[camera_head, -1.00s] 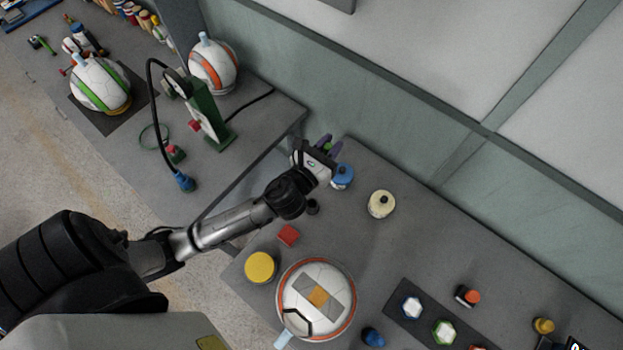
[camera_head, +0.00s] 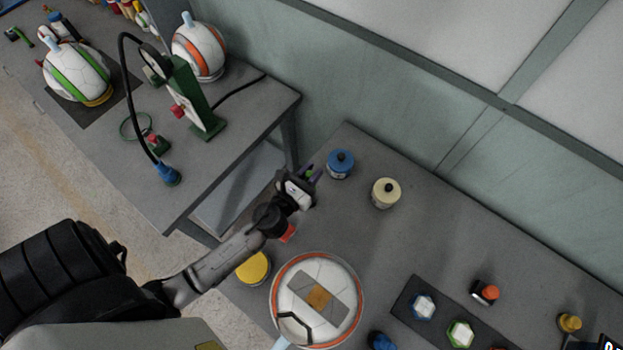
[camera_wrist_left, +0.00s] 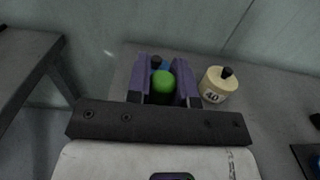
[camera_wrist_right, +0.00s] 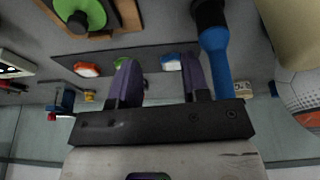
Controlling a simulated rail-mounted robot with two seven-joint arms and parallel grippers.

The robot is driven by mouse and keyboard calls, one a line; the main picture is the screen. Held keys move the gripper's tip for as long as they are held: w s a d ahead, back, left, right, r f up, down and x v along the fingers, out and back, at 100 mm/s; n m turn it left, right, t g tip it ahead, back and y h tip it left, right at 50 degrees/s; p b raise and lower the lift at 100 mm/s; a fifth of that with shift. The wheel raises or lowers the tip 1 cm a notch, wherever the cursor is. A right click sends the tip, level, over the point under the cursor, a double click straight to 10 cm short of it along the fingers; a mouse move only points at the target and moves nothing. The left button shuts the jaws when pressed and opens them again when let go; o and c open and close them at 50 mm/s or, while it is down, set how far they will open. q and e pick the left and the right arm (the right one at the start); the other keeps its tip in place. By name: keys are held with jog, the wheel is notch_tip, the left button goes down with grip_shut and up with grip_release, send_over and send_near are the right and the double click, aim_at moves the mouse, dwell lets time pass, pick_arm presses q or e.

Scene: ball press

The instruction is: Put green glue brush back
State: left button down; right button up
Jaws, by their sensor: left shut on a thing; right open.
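My left gripper (camera_head: 306,178) is shut on the green glue brush (camera_wrist_left: 164,84), whose rounded green end shows between the purple fingers in the left wrist view. A small bit of green also shows at the fingertips in the head view; the brush's lower part is hidden. The gripper is just left of the blue glue pot (camera_head: 340,164), near the table's far left corner. The cream pot (camera_head: 386,193) stands right of the blue one. My right gripper (camera_wrist_right: 158,62) is open, with nothing visibly held between its fingers.
A red block (camera_head: 287,233) is partly hidden by my left arm. A yellow pot (camera_head: 254,267) and a ball with an orange rim (camera_head: 317,300) sit nearer. A dark tray (camera_head: 404,304) with hexagonal pieces lies right. A gap separates the other table (camera_head: 237,115), which holds a green press (camera_head: 195,100).

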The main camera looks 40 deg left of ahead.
pick_arm(q)
jog(key=shift+f+b, duration=1.1)
jog(key=shift+f, duration=0.6)
pick_arm(e)
jog(key=shift+f, duration=1.35)
pick_arm(q)
jog(key=shift+f, duration=0.1)
jog(key=c, duration=1)
grip_release()
pick_arm(e)
jog(key=shift+f, duration=0.1)
pick_arm(q)
jog(key=shift+s, duration=0.15)
pick_arm(e)
notch_tip(320, 180, down, 4)
jog(key=b, duration=0.4)
pick_arm(q)
jog(key=s+d, duration=0.1)
jog(key=s, duration=1)
jog(key=shift+s+b, duration=0.3)
jog(key=shift+b, duration=0.05)
pick_arm(e)
jog(key=shift+f, duration=0.2)
